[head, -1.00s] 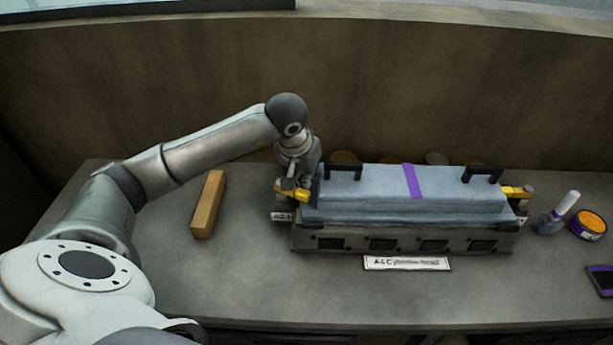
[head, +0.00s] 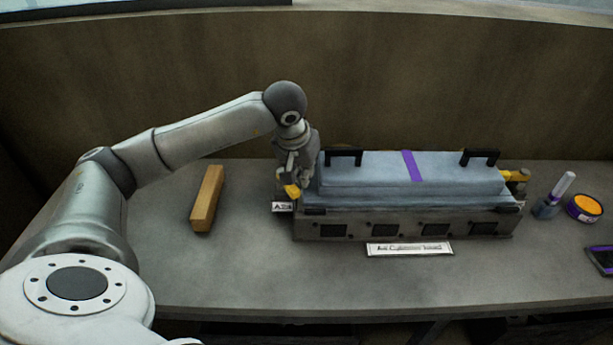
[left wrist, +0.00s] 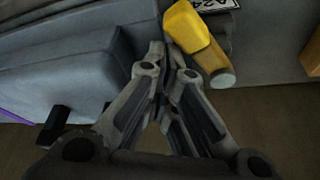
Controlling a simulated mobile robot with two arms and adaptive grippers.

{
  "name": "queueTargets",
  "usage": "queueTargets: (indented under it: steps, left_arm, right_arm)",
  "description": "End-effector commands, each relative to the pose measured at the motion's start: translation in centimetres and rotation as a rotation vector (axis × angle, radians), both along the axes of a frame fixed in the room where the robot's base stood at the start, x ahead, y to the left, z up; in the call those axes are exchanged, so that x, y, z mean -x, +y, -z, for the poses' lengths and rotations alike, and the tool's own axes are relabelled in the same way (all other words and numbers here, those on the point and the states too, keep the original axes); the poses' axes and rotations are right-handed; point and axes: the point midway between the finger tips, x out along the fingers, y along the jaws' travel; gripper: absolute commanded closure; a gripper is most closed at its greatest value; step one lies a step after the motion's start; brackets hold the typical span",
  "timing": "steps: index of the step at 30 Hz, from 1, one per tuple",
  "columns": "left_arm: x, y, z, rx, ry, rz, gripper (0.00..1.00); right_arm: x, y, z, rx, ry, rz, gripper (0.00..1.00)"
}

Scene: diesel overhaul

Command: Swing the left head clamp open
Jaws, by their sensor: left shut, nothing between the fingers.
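The left head clamp (head: 292,190) is a yellow arm at the left end of the blue-grey cylinder head (head: 410,172). My left gripper (head: 291,180) is shut and empty, pointing down at the clamp. In the left wrist view its fingertips (left wrist: 167,55) are between the head's end and the clamp, very close to the yellow arm; contact is unclear. My right gripper is not in view.
The right clamp (head: 515,175) is at the head's other end. Two black handles (head: 343,157) (head: 479,157) rise from the head. A wooden block (head: 207,199) lies to the left. A bottle (head: 557,196) and an orange-topped tin (head: 584,208) stand right.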

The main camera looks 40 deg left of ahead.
Motion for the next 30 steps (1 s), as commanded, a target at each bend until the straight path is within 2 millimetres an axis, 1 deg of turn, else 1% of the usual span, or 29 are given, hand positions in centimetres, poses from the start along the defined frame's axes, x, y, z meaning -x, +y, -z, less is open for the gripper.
queueTargets:
  steps: [1, 5, 6, 18, 30]
  left_arm:
    - [0.3, 0.0, 0.4, -0.002, 0.001, 0.009, 1.00]
    - [1.0, 0.1, 0.3, -0.001, 0.001, 0.134, 1.00]
    - [1.2, 0.0, 0.3, -0.002, 0.000, 0.134, 1.00]
    - [2.7, 0.2, 0.2, -0.001, 0.001, 0.131, 1.00]
    - [3.1, 0.3, 0.0, -0.001, 0.001, 0.130, 1.00]
  right_arm:
    - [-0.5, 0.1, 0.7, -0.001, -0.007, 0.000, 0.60]
    - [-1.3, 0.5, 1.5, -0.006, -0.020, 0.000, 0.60]
    - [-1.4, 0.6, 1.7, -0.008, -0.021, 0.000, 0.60]
    - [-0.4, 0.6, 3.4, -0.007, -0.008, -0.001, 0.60]
    - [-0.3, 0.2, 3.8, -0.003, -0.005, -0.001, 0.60]
